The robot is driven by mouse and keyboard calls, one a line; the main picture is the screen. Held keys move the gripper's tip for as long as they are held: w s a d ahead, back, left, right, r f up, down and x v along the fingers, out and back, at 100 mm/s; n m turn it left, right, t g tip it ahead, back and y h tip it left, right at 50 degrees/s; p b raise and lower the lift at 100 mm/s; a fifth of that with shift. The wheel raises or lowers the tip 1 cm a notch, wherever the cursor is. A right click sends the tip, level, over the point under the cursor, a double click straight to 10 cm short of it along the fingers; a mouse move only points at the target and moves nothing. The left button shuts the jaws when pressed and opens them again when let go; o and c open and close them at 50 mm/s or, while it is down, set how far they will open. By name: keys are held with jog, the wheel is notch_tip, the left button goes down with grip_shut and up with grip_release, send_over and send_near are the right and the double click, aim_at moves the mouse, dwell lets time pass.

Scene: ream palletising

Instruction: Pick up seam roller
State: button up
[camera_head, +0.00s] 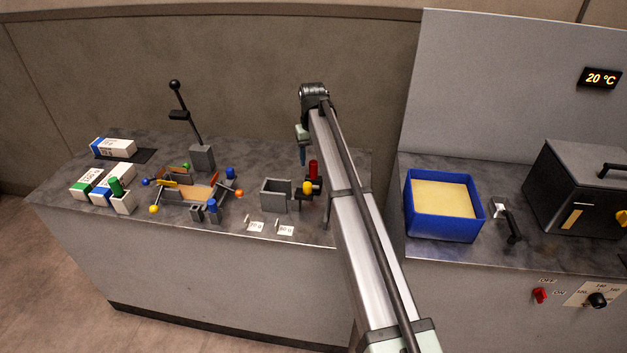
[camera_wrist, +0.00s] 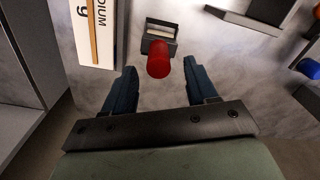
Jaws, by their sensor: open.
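A red upright handle (camera_head: 313,169), which looks to be the seam roller, stands on the left counter beside my arm. In the wrist view the red handle (camera_wrist: 158,65) rises from a small grey holder (camera_wrist: 160,30) with a pale inside. Its lower part is hidden, so I cannot see a roller wheel. My gripper (camera_head: 302,158) points down close to the handle, partly hidden by my arm. In the wrist view my gripper (camera_wrist: 160,72) is open and empty. The handle shows between the two blue fingertips, with clear space on both sides.
A grey box (camera_head: 275,195) and a yellow knob (camera_head: 307,187) are nearby. A blue tray (camera_head: 445,232) is on the right counter.

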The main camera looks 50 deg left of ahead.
aim_at(313, 176)
jog(key=shift+f, duration=2.35)
jog(key=shift+c, duration=0.4)
grip_shut()
